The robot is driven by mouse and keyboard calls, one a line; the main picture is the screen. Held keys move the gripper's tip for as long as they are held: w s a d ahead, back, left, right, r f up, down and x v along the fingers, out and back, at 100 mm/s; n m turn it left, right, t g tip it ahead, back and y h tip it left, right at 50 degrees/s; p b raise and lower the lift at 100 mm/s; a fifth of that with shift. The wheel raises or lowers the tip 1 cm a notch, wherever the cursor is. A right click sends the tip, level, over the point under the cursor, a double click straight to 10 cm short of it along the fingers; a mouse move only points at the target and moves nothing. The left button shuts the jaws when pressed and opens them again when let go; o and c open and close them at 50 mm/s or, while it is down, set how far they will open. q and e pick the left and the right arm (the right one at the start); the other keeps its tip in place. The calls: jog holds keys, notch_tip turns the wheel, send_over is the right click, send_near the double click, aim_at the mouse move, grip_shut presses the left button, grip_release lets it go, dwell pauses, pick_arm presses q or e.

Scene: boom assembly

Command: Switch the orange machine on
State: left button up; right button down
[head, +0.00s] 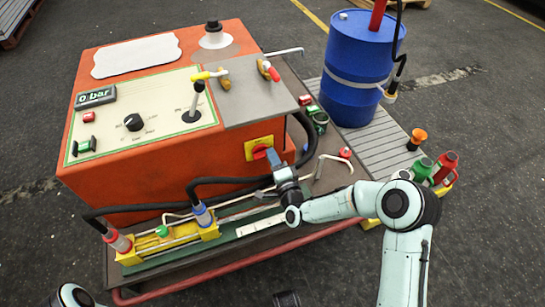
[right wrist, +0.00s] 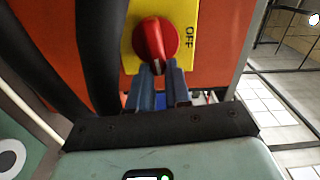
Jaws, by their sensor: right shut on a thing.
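The orange machine (head: 140,170) stands on a cart in the middle of the head view. A yellow plate with a red rotary switch (head: 260,150) sits on its front side, near the right corner. The right wrist view shows the red switch knob (right wrist: 156,42) on the yellow plate (right wrist: 186,12), with the word OFF to the right of the knob. My right gripper (head: 274,160) is at the switch, and its fingers (right wrist: 158,76) are shut on the lower part of the knob.
A display (head: 95,97) reads "0 bar". A blue barrel (head: 357,70) stands at the right. Red and green couplings (head: 446,165) are at the cart's right end.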

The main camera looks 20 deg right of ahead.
jog(key=shift+a+f+m, duration=0.1)
jog(key=shift+f+m, duration=0.1)
jog(key=shift+m, duration=0.4)
jog(key=c, duration=1.1)
grip_release()
jog(key=shift+o, duration=0.2)
jog(key=shift+s, duration=0.15)
pick_arm(q)
jog(key=w+r+t+p, duration=0.2)
jog(key=w+r+p, duration=0.1)
jog(key=w, duration=0.3)
jog(key=shift+w+d+r, duration=0.15)
jog(key=shift+d+r, duration=0.15)
jog(key=shift+d, duration=0.05)
pick_arm(e)
jog(key=s, duration=1.3)
jog(key=shift+d, duration=0.25)
jog(key=shift+s, duration=0.1)
